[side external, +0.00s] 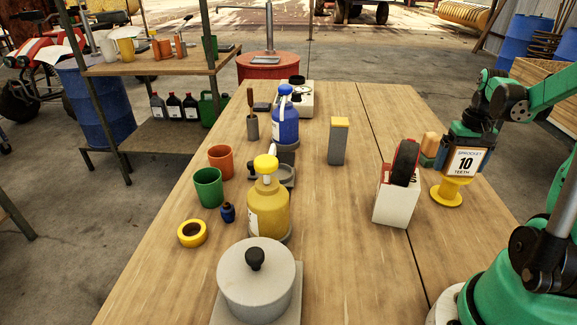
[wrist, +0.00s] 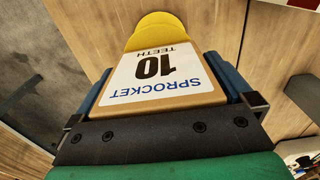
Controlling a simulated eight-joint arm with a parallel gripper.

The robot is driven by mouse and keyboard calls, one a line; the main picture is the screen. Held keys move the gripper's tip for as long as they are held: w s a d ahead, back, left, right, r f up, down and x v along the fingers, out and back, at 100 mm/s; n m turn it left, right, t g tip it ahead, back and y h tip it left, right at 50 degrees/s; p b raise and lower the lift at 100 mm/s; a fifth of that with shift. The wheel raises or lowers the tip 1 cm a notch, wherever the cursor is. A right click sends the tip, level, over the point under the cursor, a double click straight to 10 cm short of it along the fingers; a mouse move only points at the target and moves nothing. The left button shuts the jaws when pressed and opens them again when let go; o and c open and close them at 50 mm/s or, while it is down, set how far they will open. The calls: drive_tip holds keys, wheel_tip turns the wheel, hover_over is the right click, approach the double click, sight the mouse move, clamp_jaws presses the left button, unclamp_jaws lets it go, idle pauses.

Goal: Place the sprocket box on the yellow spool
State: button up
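The sprocket box (side external: 465,162), tan with a white label reading "SPROCKET 10 TEETH", is upright at the right of the side view. My gripper (side external: 468,146) is around it from above, with its blue fingers against both sides. In the wrist view the box (wrist: 150,75) fills the space between the fingers of my gripper (wrist: 157,80). The yellow spool (side external: 447,194) stands upright on the table directly below the box. It also shows beyond the box in the wrist view (wrist: 155,30). The box's bottom is at the spool's top; I cannot tell whether they touch.
A white holder (side external: 394,203) with a black and red item stands just left of the spool. Orange and green blocks (side external: 430,148) sit close behind it. A grey-and-yellow block (side external: 338,140), a yellow jug (side external: 267,208) and a pot (side external: 256,281) stand farther left.

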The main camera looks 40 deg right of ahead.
drive_tip(key=shift+r, duration=0.1)
wheel_tip(320, 180, up, 12)
drive_tip(key=shift+r, duration=0.1)
idle(0.4)
